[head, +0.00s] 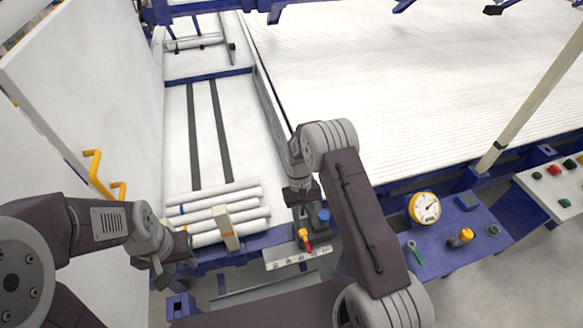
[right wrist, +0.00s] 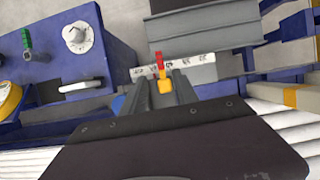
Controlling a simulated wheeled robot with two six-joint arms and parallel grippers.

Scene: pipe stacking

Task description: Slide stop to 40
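The stop is a small block with a yellow-orange lower part and a red tip (head: 304,238); it also shows in the right wrist view (right wrist: 163,75). It stands at the white numbered scale (head: 290,258), whose marks (right wrist: 200,60) are too small to read surely. My right gripper (head: 302,215) is at the stop, pointing down. In the right wrist view its two grey fingers (right wrist: 166,92) lie on either side of the yellow part; whether they press on it is unclear. My left gripper (head: 168,268) hangs low at the left, away from the stop, its fingers indistinct.
Several white pipes (head: 215,212) lie left of the scale, with a cream upright block (head: 228,228) in front of them. A blue bench (head: 450,245) at the right carries a yellow-rimmed gauge (head: 425,208) and small tools. A grey rail runs below the scale.

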